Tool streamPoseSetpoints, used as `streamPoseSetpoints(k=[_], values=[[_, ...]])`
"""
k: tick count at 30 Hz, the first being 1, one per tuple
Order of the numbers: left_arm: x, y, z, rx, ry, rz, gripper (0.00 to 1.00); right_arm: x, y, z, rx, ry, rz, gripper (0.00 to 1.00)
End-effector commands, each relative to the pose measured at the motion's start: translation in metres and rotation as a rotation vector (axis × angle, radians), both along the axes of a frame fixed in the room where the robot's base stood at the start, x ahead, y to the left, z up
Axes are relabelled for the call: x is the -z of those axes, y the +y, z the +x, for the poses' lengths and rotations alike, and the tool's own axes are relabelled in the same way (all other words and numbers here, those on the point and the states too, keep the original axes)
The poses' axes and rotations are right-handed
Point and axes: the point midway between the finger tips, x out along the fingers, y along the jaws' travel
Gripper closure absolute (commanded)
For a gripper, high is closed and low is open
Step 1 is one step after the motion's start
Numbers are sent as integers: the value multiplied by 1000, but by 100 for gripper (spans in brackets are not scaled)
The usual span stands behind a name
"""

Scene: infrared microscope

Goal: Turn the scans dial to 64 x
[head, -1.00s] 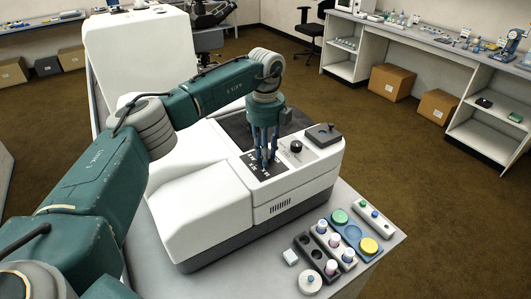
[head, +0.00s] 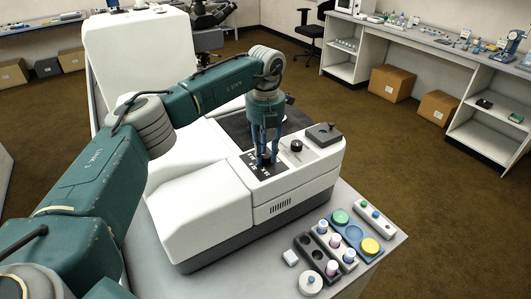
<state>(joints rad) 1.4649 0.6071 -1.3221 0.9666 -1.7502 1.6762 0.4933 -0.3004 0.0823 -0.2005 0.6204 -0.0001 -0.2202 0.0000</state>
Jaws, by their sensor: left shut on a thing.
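The white microscope (head: 225,215) stands on a grey table. On its top is a black panel (head: 281,171) with small white marks, where the scans dial sits under my left gripper. My left gripper (head: 264,160) points straight down onto this panel. Its fingers are shut on the dial, which they and the arm mostly hide. I cannot read the dial's setting. My right gripper is not in view.
A black knob (head: 296,146) and a dark square plate (head: 323,134) are right of the panel. A vial rack (head: 306,244), a blue tray (head: 349,232) and a white round container (head: 310,283) lie at the table's front right. Brown floor lies beyond.

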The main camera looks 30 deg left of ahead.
Motion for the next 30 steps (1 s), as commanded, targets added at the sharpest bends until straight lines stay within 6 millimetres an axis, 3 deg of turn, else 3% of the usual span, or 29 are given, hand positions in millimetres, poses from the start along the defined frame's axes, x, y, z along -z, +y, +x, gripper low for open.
streamPoseSetpoints(k=[12, 30], values=[[-2, 0, 1, 208, -5, -1, 100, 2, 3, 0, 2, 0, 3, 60], [-2, 0, 2, 245, -6, -1, 100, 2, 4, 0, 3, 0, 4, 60]])
